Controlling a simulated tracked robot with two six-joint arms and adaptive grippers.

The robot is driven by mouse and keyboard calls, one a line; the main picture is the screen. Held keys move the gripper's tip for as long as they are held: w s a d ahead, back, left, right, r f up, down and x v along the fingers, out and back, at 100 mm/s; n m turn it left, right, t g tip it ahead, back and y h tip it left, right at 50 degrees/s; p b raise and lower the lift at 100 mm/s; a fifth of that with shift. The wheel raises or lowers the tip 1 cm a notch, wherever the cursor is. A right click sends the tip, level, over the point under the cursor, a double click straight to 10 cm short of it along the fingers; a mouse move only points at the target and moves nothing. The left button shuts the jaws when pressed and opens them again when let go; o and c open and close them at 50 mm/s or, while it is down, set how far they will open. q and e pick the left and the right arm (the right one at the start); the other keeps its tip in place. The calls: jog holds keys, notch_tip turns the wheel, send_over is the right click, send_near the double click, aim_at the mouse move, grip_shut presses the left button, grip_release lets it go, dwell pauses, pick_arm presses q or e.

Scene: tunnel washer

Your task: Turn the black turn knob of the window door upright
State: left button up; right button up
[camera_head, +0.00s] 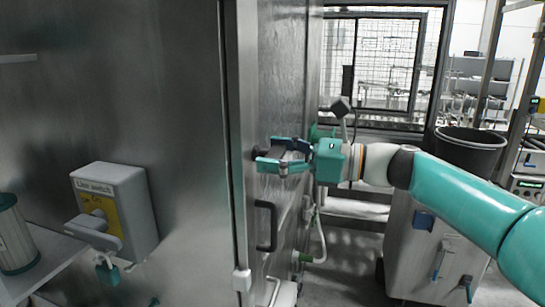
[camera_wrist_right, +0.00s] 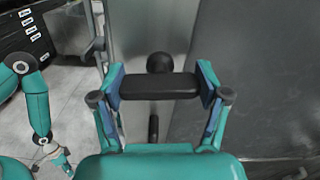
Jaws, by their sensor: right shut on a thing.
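The black turn knob (camera_wrist_right: 158,87) lies crosswise between the fingers of my right gripper (camera_wrist_right: 160,86) in the wrist view, with its round black hub (camera_wrist_right: 160,62) just beyond. In the head view my right gripper (camera_head: 282,155) reaches in from the right to the steel door face (camera_head: 283,65) and is shut on the knob, which is largely hidden by the fingers. A teal arm, apparently my left, shows at the left of the wrist view; its gripper (camera_wrist_right: 60,158) is too small to read.
A black pull handle (camera_head: 265,226) sits below the knob. A grey line switch box (camera_head: 120,205) is on the steel wall at left. A grey cart (camera_head: 425,245) and a dark bin (camera_head: 470,150) stand at right, behind and below my right arm. Some grey floor shows between.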

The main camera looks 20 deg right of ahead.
jog(key=n+b, duration=0.2)
jog(key=n, duration=0.2)
jog(key=shift+f, duration=0.1)
jog(key=n+b, duration=0.2)
jog(key=n, duration=0.2)
jog(key=shift+n, duration=0.4)
jog(key=n+b, duration=0.2)
jog(key=n, duration=0.2)
jog(key=shift+s+f+b, duration=0.1)
jog(key=shift+f+b, duration=0.05)
jog(key=shift+b, duration=0.2)
jog(key=shift+n+b, duration=0.65)
jog(key=shift+n, duration=1.05)
jog(key=shift+f, duration=0.1)
jog(key=o, duration=1.2)
jog(key=shift+c, duration=0.2)
